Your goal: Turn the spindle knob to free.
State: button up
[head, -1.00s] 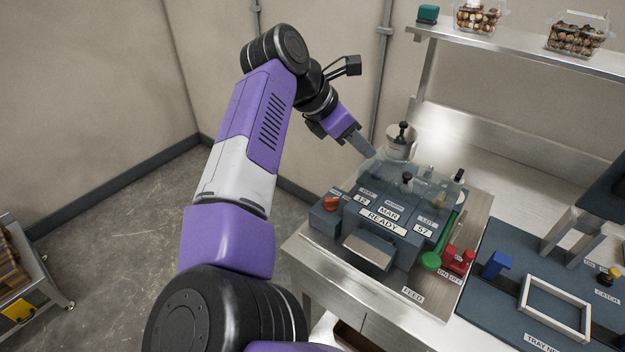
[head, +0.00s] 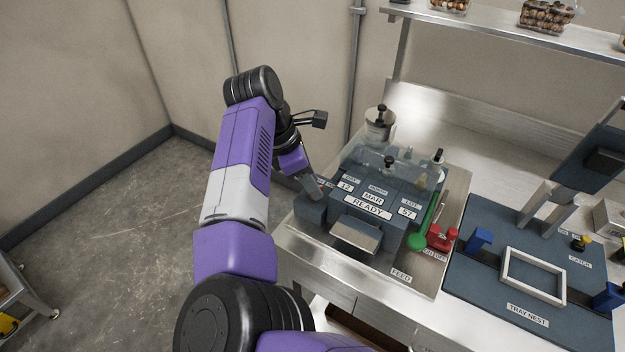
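The coding machine (head: 362,220) is a dark blue-grey block with label plates reading 12, MAR, READY and 57. My gripper (head: 318,196) is over the low block (head: 311,210) at the machine's left end, pointing down to it. The orange knob on that block is now hidden behind my gripper, so I cannot see which way it points or whether the fingers touch it. The fingers look like one grey shape from here, and their gap cannot be made out.
A clear cover (head: 405,172) and a steel pot (head: 379,125) stand behind the labels. A green lever (head: 419,241) and a red switch (head: 442,240) are at the machine's right. Farther right is a tray nest frame (head: 533,276). Floor at left is free.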

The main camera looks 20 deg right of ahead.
jog(key=shift+d+f, duration=0.15)
jog(key=shift+f, duration=0.15)
grip_shut()
